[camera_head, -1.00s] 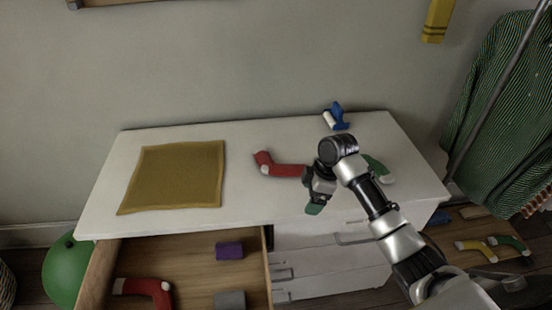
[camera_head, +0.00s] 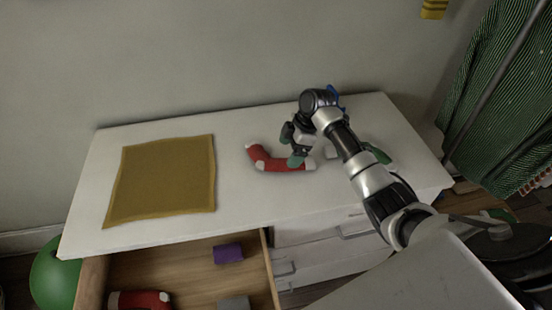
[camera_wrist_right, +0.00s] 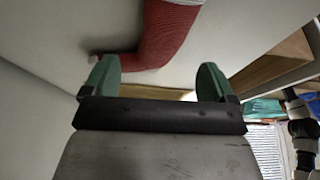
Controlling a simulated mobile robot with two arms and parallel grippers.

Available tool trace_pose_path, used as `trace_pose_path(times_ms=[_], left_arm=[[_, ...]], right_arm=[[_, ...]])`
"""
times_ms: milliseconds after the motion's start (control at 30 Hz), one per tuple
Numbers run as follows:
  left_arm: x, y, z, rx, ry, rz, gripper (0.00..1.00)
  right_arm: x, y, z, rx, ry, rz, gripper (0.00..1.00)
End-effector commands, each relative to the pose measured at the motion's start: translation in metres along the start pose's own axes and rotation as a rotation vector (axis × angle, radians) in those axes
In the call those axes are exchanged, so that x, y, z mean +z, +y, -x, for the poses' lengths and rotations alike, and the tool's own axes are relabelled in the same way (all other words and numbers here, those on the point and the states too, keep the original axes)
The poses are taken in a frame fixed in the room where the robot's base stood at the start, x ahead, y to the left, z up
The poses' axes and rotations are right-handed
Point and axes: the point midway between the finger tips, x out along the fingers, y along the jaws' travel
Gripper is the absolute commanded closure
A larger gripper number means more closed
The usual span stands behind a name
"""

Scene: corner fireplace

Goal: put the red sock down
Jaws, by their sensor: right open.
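A red sock (camera_head: 270,163) with white patches lies bent on the white dresser top (camera_head: 235,205), right of the yellow cloth. My right gripper (camera_head: 297,158) is open over the sock's right part; one green fingertip overlaps the sock in the head view. In the right wrist view, the two green fingers (camera_wrist_right: 156,85) stand wide apart, and the red sock (camera_wrist_right: 165,40) shows beyond them, with no clear grip on it. Whether a finger touches the sock cannot be told. My left gripper is not in view.
A yellow cloth (camera_head: 165,180) lies on the left of the dresser top. An open drawer (camera_head: 180,268) below holds another red sock (camera_head: 140,300), a purple block (camera_head: 228,253) and a grey block (camera_head: 234,303). A green item (camera_head: 377,153) lies partly behind my arm.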

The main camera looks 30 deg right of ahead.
Motion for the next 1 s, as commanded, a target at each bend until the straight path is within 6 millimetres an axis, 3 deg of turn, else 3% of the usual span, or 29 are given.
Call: trace_pose_path(times_ms=[200,333,1000], left_arm=[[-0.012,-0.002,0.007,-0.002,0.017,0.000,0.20],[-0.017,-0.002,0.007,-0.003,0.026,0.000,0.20],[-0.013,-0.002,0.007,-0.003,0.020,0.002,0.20]], right_arm=[[-0.003,0.000,-0.033,-0.005,0.001,-0.002,0.13],[-0.002,0.000,-0.045,-0.002,-0.001,-0.001,0.13],[0.000,0.001,-0.051,-0.001,-0.001,-0.002,0.13]])
